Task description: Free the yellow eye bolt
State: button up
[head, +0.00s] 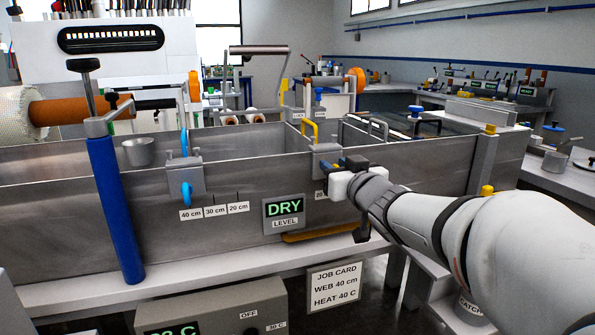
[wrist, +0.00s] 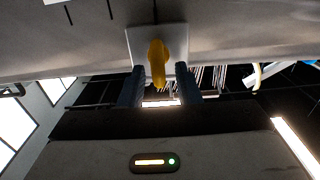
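The yellow eye bolt (wrist: 157,62) shows in the wrist view, edge-on, against a pale bracket plate (wrist: 176,38) on the metal bath wall. My gripper (wrist: 158,80) has its two dark fingers either side of the bolt's lower end. Gaps show between the bolt and both fingers, so it is open. In the head view my gripper (head: 342,164) is at the right-hand bracket (head: 324,152) on the bath's front wall, and largely hides the bolt there. A blue eye bolt (head: 186,195) hangs on the left bracket (head: 186,174).
The bath (head: 100,210) has a DRY level display (head: 284,213) and distance labels on its front. A blue post (head: 115,210) with a crank stands at the left. A job card (head: 334,287) and a heater box (head: 215,312) are below. A metal cup (head: 139,152) sits near the back wall.

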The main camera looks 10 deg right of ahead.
jog(key=shift+w, duration=0.25)
grip_shut()
jog(key=shift+a, duration=0.1)
dwell(0.4)
jog(key=n+b, duration=0.2)
jog(key=n, duration=0.2)
jog(key=a+n+b, duration=0.1)
jog(key=n+b, duration=0.1)
jog(key=n, duration=0.2)
jog(key=f+n+b, duration=0.1)
jog(key=n+b, duration=0.1)
jog(key=n, duration=0.1)
jog(key=shift+s+a+n+b, duration=0.2)
jog(key=shift+a+n+b, duration=0.1)
jog(key=shift+n, duration=0.1)
